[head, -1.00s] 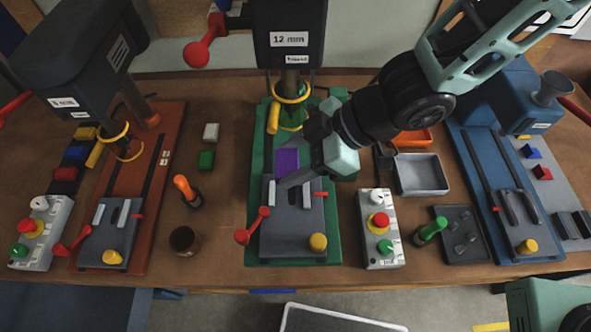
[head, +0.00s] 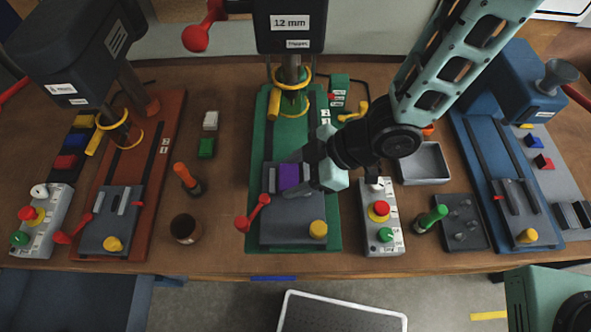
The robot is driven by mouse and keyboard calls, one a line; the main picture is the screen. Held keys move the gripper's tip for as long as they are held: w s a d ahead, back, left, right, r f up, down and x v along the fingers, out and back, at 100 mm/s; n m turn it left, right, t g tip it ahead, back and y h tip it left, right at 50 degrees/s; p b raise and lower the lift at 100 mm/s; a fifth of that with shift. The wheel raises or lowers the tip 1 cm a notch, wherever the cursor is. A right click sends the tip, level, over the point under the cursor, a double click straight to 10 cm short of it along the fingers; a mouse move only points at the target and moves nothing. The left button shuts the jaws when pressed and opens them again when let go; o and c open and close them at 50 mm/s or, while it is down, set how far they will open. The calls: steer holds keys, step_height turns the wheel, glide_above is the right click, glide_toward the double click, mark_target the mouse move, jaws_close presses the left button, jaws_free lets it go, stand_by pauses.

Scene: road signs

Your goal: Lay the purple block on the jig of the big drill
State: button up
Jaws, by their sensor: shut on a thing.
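The purple block (head: 289,176) is in my gripper (head: 298,175), which is shut on it. My gripper reaches in from the right. The block shows over the rear part of the grey jig (head: 283,234) of the big drill. I cannot tell whether it touches the jig or hangs just above it. The big drill (head: 289,45) is the one labelled 12 mm, with a green base (head: 257,140). My gripper hides the jig's right rear part.
A control box (head: 379,215) with red and green knobs stands right of the jig. A red-knobbed lever (head: 252,213) sticks out at its left. A grey tray (head: 423,163) lies behind right. A smaller drill (head: 80,55) on an orange base stands left, a blue machine (head: 510,85) right.

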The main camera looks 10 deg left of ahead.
steer(key=shift+f, duration=0.15)
steer(key=o, duration=1.1)
steer(key=shift+c, duration=0.2)
steer(key=shift+r, duration=0.3)
steer(key=w+d+r+m+t+h, duration=0.2)
steer(key=w+d+r, duration=0.1)
steer(key=d+r, duration=0.3)
steer(key=w+d+r+m+t+h, duration=0.2)
steer(key=w+d+r, duration=0.25)
steer(key=d, duration=0.25)
steer(key=s+d+r+m+g+h, duration=0.1)
steer(key=s+d+r+m+h, duration=0.1)
steer(key=s+d+r+m, duration=0.2)
steer(key=s+d+r+m+g+h, duration=0.1)
steer(key=s+d+r+m, duration=0.3)
steer(key=s, duration=0.5)
steer(key=shift+r+m+h, duration=0.5)
steer(key=shift+h, duration=0.1)
